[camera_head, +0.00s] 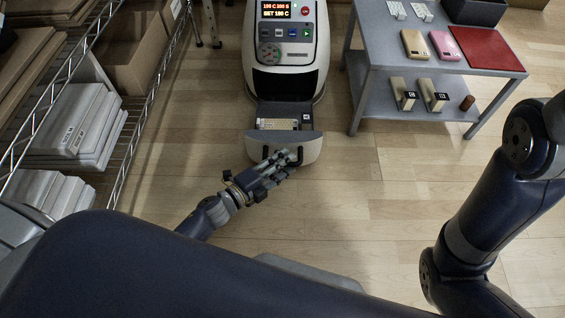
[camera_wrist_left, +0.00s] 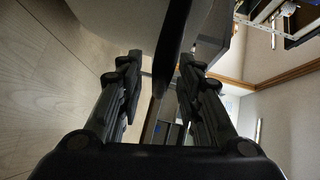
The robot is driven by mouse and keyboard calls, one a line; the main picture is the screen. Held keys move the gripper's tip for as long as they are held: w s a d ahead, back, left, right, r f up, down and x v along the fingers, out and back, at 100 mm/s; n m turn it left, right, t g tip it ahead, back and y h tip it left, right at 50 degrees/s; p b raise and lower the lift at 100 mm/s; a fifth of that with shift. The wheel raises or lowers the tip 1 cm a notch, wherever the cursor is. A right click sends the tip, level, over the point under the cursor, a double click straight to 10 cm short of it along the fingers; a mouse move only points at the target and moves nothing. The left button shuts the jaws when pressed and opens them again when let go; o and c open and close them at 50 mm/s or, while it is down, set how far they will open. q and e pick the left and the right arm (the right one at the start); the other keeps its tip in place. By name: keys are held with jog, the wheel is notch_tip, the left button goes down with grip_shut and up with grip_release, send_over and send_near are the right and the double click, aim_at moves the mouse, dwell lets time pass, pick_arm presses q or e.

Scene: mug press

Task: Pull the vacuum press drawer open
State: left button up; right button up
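The vacuum press (camera_head: 286,40) is a white and dark machine with a lit display, at the top middle of the head view. Its drawer (camera_head: 311,146) stands out toward me, with a gap behind its light front and a pale slotted piece (camera_head: 278,124) showing inside. A dark handle (camera_head: 267,154) is on the drawer front. My left gripper (camera_head: 289,157) is at the handle. In the left wrist view its two fingers (camera_wrist_left: 160,65) are apart, with a dark bar (camera_wrist_left: 168,50), seemingly the handle, between them. Contact is unclear. My right gripper is out of view.
A grey table (camera_head: 385,52) with phone cases and a red mat stands to the right of the press. A wire rack (camera_head: 150,105) with boxes runs along the left.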

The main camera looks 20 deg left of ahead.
pick_arm(q)
jog(key=v, duration=1.2)
dwell(0.4)
